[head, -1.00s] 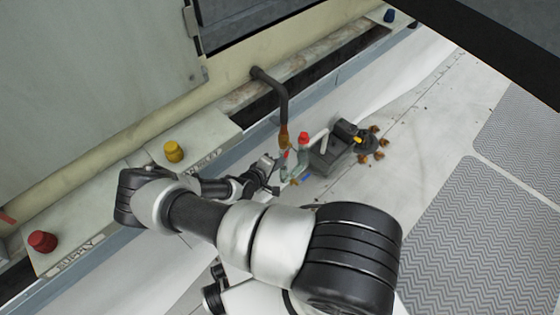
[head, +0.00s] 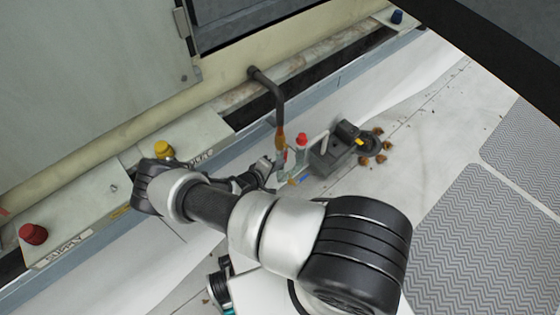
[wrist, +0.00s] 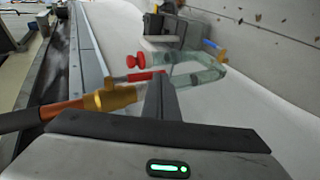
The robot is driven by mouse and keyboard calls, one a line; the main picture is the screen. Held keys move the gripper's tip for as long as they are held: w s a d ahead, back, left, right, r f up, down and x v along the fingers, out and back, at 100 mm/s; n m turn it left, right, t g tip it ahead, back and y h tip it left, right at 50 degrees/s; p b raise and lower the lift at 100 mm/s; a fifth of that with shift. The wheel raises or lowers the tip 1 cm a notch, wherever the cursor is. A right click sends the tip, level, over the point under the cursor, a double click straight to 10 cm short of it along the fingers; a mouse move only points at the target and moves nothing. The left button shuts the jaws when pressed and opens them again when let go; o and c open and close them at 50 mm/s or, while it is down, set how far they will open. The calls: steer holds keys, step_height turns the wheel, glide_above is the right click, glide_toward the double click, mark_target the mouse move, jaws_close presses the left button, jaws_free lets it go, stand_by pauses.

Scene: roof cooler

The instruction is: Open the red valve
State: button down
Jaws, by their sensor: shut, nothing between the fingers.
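My gripper is shut and empty; in the head view it (head: 268,172) is beside the lower end of the dark hose, partly hidden by my arm. In the wrist view its fingertips (wrist: 162,88) are together, overlapping the outline of a brass fitting (wrist: 108,98) with a short red handle (wrist: 146,76). I cannot tell whether they touch. The red handle also shows small in the head view (head: 285,156). Just beyond it is a clear greenish bottle-like body (wrist: 195,68) with a red cap (wrist: 133,61). A separate red knob (head: 33,234) sits on the ledge marked SUPPLY.
A yellow knob (head: 163,149) stands on the ledge near my wrist. A dark grey device (head: 335,150) with brown bits beside it lies on the white floor past the bottle. A blue knob (head: 397,16) is far back. Grey textured walkway mats (head: 445,220) lie right.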

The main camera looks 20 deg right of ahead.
steer(key=shift+d+f, duration=0.2)
steer(key=shift+d, duration=0.1)
stand_by(0.4)
